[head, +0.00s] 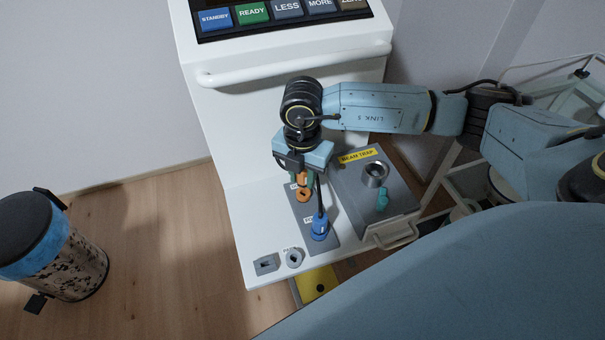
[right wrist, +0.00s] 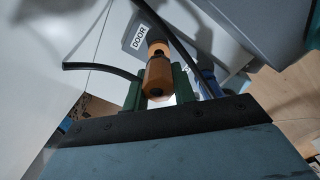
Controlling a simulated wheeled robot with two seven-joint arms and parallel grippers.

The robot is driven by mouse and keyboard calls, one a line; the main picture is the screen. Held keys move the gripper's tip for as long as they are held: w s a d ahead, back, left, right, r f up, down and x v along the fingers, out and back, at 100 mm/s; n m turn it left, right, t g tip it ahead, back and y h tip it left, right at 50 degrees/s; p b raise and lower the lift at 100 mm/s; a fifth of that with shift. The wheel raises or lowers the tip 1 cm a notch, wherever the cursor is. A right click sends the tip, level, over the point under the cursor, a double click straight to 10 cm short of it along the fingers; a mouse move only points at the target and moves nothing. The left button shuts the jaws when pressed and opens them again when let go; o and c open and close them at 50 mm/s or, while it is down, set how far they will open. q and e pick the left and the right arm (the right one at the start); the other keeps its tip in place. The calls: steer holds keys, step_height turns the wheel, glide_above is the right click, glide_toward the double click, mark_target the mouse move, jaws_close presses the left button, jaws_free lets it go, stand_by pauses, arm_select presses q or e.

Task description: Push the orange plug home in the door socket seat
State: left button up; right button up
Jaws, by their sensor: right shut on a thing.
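The orange plug (right wrist: 158,76) is between the green fingers of my right gripper (right wrist: 160,88), which is shut on it. In the head view the right gripper (head: 303,178) points down over the console shelf and partly hides the plug. The orange door socket seat (head: 303,195) is directly below the plug. In the right wrist view the plug's far end lines up with the seat (right wrist: 157,47) beside the DOOR label (right wrist: 138,38). I cannot tell how deep the plug sits. A dark cable runs near the fingers. My left gripper is not in view.
A blue plug (head: 319,228) with a dark cable stands in front of the orange seat. The grey beam trap box (head: 350,200) is close on the right. Two grey sockets (head: 266,264) lie at the shelf's front left. A white handrail (head: 290,68) crosses behind.

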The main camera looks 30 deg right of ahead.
mark_target(302, 186)
steer(key=shift+r+p, duration=0.95)
steer(key=shift+r, duration=0.3)
steer(key=shift+f, duration=0.2)
steer(key=shift+f+b, duration=1.2)
steer(key=shift+f, duration=0.45)
steer(key=shift+p, duration=0.5)
steer(key=shift+f+b, duration=0.75)
steer(key=shift+f, duration=0.5)
steer(key=o, duration=1.1)
